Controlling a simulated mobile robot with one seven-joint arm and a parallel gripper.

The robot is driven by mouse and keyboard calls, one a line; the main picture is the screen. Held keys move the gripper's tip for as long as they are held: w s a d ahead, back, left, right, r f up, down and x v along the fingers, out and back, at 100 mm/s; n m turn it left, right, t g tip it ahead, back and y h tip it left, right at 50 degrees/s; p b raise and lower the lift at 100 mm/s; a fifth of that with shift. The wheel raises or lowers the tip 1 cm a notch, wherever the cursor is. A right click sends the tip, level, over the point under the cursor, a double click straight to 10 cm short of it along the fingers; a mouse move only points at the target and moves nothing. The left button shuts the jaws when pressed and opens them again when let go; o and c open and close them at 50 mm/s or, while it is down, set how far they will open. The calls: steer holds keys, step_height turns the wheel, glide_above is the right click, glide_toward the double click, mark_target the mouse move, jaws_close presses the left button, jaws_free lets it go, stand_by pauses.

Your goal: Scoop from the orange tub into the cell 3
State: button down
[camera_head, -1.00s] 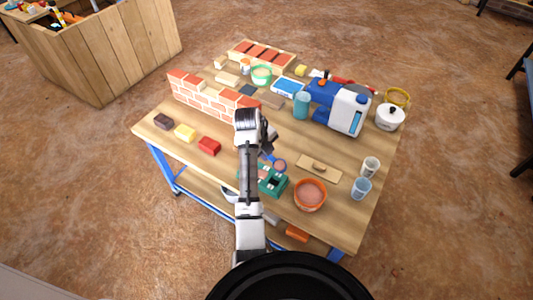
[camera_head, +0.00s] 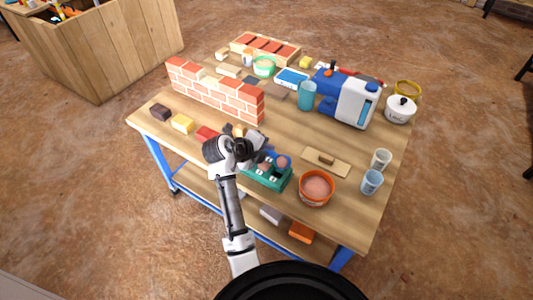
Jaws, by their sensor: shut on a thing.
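The orange tub (camera_head: 302,193) stands near the table's front right and holds a pinkish material. The green tray with cells (camera_head: 251,178) sits left of it, with small pale labels too small to read, so I cannot tell which is cell 3. My gripper (camera_head: 258,147) is above the tray's back left edge, shut on a blue scoop (camera_head: 269,154). The scoop is over or at the back of the tray, and its bowl is hard to make out. Pinkish round patches show at the tray; I cannot tell whether they lie in the scoop or in cells.
A brick wall (camera_head: 214,91) stands behind and left of my gripper. Coloured blocks, including a yellow one (camera_head: 182,124), lie along the front left. A wooden float (camera_head: 326,161) lies behind the tub. Two cups, one blue (camera_head: 372,182), stand at right.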

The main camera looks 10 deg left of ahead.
steer(key=shift+s+a+f+t+h+b, duration=0.1)
steer(key=shift+f+t+h+b, duration=0.25)
steer(key=shift+b, duration=0.7)
steer(key=shift+s+t+h+b, duration=0.15)
steer(key=shift+t+b, duration=0.3)
steer(key=shift+b, duration=0.6)
steer(key=shift+w+r+t+b, duration=0.15)
steer(key=shift+t+b, duration=0.15)
steer(key=shift+b, duration=0.15)
steer(key=shift+r, duration=0.15)
steer(key=shift+r+p, duration=0.55)
steer(key=shift+r, duration=1.35)
